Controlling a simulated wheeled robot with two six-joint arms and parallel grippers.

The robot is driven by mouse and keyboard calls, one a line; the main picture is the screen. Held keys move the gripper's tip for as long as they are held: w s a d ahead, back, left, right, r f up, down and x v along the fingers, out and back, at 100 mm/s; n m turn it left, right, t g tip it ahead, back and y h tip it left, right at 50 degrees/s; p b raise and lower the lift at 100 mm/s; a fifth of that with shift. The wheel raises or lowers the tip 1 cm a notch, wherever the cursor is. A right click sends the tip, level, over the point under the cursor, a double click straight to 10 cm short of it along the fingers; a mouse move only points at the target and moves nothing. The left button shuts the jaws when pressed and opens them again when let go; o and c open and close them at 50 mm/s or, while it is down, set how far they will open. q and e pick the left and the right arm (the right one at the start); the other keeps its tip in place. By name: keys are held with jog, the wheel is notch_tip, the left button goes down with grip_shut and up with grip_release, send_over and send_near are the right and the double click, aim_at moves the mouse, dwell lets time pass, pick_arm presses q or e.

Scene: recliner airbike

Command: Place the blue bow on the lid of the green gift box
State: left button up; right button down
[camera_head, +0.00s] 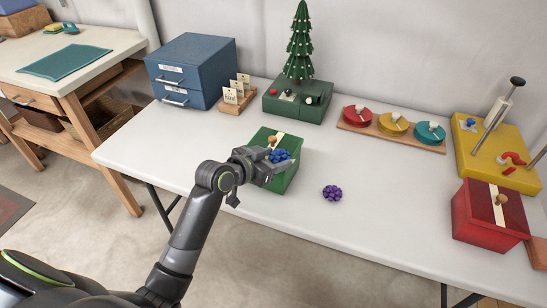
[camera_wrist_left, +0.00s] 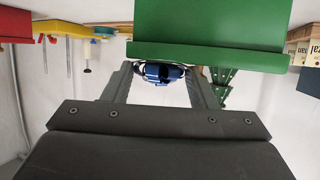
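The green gift box (camera_head: 285,182) stands on the white table, with a cream ribbon and a wooden knob on its lid; its green side fills the top of the upside-down left wrist view (camera_wrist_left: 210,30). The blue bow (camera_head: 280,156) is at the lid, right of the knob. My left gripper (camera_head: 277,163) is over the box, its fingers on both sides of the bow, which shows between the fingertips in the wrist view (camera_wrist_left: 160,73). They appear shut on it. Whether the bow's underside touches the lid is hidden. My right gripper is not in view.
A purple bow (camera_head: 332,192) lies on the table right of the box. A red gift box (camera_head: 485,222) and a yellow stand (camera_head: 475,150) are at the right. Behind are a tree on a green box (camera_head: 300,100), a tray of round tins (camera_head: 392,128) and blue drawers (camera_head: 192,68).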

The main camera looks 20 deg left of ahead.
pick_arm(q)
jog(key=o, duration=0.4)
jog(key=shift+c, duration=0.2)
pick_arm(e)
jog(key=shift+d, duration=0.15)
pick_arm(q)
jog(key=shift+r, duration=0.1)
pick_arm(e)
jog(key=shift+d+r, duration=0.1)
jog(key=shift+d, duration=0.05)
pick_arm(q)
jog(key=shift+r, duration=0.15)
jog(key=v, duration=1.2)
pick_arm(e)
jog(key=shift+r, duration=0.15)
